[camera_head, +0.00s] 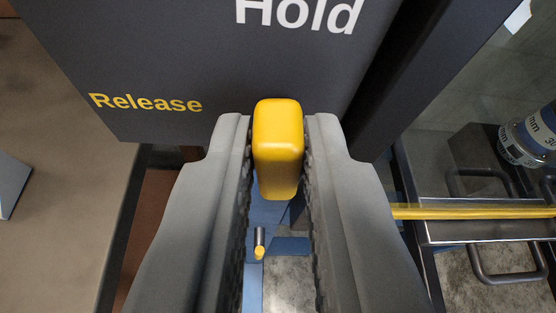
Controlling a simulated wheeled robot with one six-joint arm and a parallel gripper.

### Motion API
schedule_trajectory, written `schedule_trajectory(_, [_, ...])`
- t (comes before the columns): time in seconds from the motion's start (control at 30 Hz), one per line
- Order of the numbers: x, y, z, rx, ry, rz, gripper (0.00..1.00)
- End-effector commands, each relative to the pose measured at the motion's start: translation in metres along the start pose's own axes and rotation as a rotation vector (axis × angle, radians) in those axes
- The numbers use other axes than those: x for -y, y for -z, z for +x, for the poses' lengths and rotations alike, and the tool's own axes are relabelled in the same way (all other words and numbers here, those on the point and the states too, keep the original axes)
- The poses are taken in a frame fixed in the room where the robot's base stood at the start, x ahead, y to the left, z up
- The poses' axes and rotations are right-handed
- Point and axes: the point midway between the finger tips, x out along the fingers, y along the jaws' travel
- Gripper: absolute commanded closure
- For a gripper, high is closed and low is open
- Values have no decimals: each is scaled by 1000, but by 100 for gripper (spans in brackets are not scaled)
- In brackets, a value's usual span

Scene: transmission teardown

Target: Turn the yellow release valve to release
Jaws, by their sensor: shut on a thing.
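The yellow release valve handle (278,150) is a rounded yellow block near the middle of the head camera view. My gripper (277,135) is shut on it, with one grey finger on each side near the fingertips. A dark panel (200,50) lies behind it. The white word "Hold" (299,14) is on the panel above the handle, and the yellow word "Release" (146,103) is to the left. The handle's long side runs nearly up and down in the picture. Its mount is hidden.
At right, a metal tray or drawer with handles (505,275) has a yellow strip (470,211) along its edge. A blue and silver cylindrical part (530,138) stands beyond it. A small yellow-tipped pin (259,250) shows below, between my fingers. Floor is bare at left.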

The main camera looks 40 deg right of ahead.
Motion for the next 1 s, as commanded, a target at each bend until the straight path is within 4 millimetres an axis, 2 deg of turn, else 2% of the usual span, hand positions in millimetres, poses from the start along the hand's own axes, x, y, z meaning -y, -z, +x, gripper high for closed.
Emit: schedule_trajectory(1.0, [15,-7,3,1,-354,-858,100])
